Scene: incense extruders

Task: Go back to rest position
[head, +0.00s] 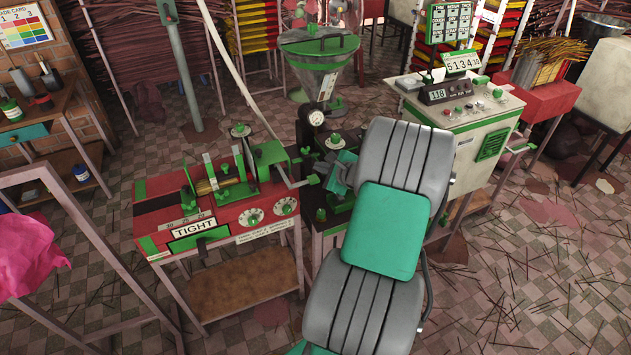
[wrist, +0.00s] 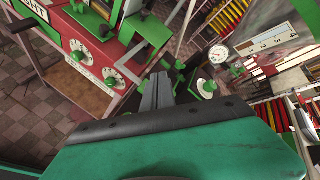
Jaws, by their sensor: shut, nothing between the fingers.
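My gripper (wrist: 156,88) shows in the wrist view as two grey fingers pressed together, shut and empty. It points at the dark bench with green knobs and levers, and I cannot tell whether the fingertips touch anything there. In the head view my grey and green arm reaches from the bottom up and bends down over this bench (head: 318,240). The arm hides much of the bench, and the fingertips are hard to make out. A round dial gauge (head: 316,118) stands just beyond, and it also shows in the wrist view (wrist: 218,54).
Left of the arm is a red machine (head: 165,212) with a "TIGHT" plate and two white dials. A clear hopper (head: 318,70) stands behind. A cream console (head: 470,125) with a number display is to the right. Sticks litter the tiled floor (head: 540,265) at right.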

